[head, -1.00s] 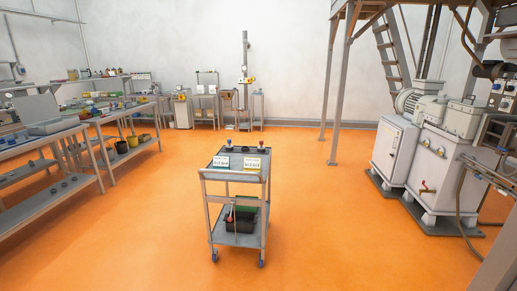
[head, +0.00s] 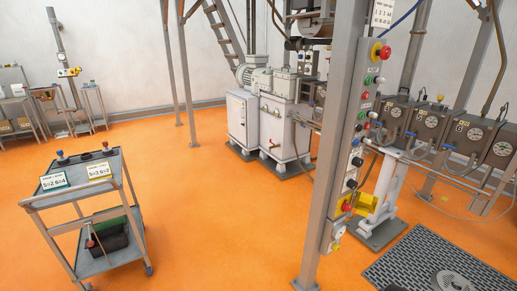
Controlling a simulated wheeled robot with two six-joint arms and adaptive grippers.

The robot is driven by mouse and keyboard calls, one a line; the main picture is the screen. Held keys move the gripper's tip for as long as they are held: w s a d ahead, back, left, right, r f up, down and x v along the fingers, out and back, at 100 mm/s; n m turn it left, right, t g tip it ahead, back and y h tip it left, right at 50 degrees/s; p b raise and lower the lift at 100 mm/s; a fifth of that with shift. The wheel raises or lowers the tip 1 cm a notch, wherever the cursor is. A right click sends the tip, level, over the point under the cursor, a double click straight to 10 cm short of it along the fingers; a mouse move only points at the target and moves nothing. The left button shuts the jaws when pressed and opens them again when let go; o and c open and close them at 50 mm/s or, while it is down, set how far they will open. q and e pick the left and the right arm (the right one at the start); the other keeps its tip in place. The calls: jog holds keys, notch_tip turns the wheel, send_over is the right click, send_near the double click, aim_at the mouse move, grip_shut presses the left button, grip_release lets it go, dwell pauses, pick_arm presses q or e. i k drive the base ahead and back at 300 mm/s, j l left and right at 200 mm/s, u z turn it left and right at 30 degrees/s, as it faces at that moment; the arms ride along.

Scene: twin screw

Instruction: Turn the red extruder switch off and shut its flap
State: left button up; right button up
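A control panel (head: 358,130) with a column of buttons and knobs runs down a grey post right of centre in the head view. Low on it is a red switch (head: 346,206) on a yellow plate. A yellow flap (head: 366,203) sticks out to the right beside this switch and looks open. The switch's exact position is too small to tell. A red mushroom button (head: 384,52) on a yellow base sits at the panel's top. Neither of my grippers is in view.
A grey trolley (head: 95,210) with two label cards and a black bin stands at the left. A grey-white machine (head: 270,125) stands behind the post, and a row of dark grey barrel blocks (head: 435,125) at the right. A floor grating (head: 430,262) lies front right. Orange floor is clear between.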

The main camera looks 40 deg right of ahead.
aim_at(347, 207)
jog(key=l+u, duration=0.1)
jog(key=l, duration=0.35)
jog(key=k+l, duration=0.1)
jog(key=l, duration=0.35)
jog(key=l+u, duration=0.15)
jog(key=l, duration=0.3)
jog(key=k+l+u, duration=0.1)
jog(key=l, duration=0.35)
jog(key=k+l, duration=0.15)
jog(key=l, duration=0.3)
jog(key=k+l+u, duration=0.15)
jog(key=l, duration=0.25)
jog(key=l+u, duration=0.1)
jog(key=l, duration=0.35)
jog(key=k+l, duration=0.2)
jog(key=l, duration=0.2)
jog(key=l+u, duration=0.1)
jog(key=l, duration=0.35)
jog(key=k+l+u, duration=0.1)
jog(key=l, duration=0.8)
jog(key=k+l+u, duration=0.15)
jog(key=l, duration=0.25)
jog(key=l+u, duration=0.1)
jog(key=l, duration=0.35)
jog(key=k+l+u, duration=0.1)
jog(key=l, duration=0.35)
jog(key=k, duration=0.1)
